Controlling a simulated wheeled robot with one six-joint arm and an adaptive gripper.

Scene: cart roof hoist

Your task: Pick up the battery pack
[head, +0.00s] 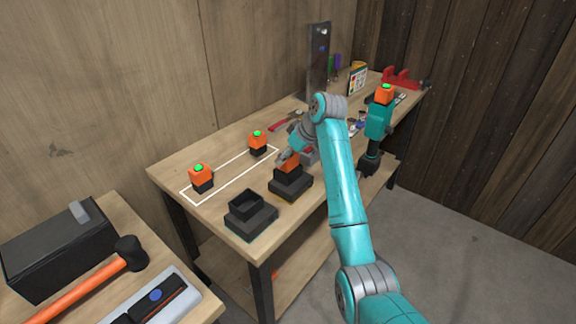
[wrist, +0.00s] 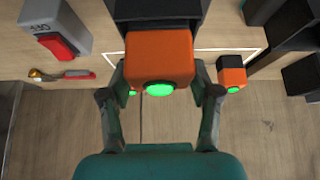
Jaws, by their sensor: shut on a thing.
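An orange battery pack (wrist: 160,60) with a green light on it is between the two fingers of my gripper (wrist: 160,78) in the wrist view. My gripper is shut on it. In the head view this pack (head: 291,168) shows orange at the right-hand black charger (head: 291,188), partly hidden by my gripper (head: 286,158). I cannot tell whether its lower part is still inside the charger. Two similar orange and black packs, a left one (head: 201,175) and a right one (head: 257,141), stand upright at the white outline on the bench.
An empty-looking black charger (head: 250,216) stands at the bench's front edge. A teal drill (head: 380,122) with an orange pack on top stands at the right. A metal upright (head: 318,60) rises behind my arm. A side table holds a hammer (head: 95,278) and a black box (head: 58,250).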

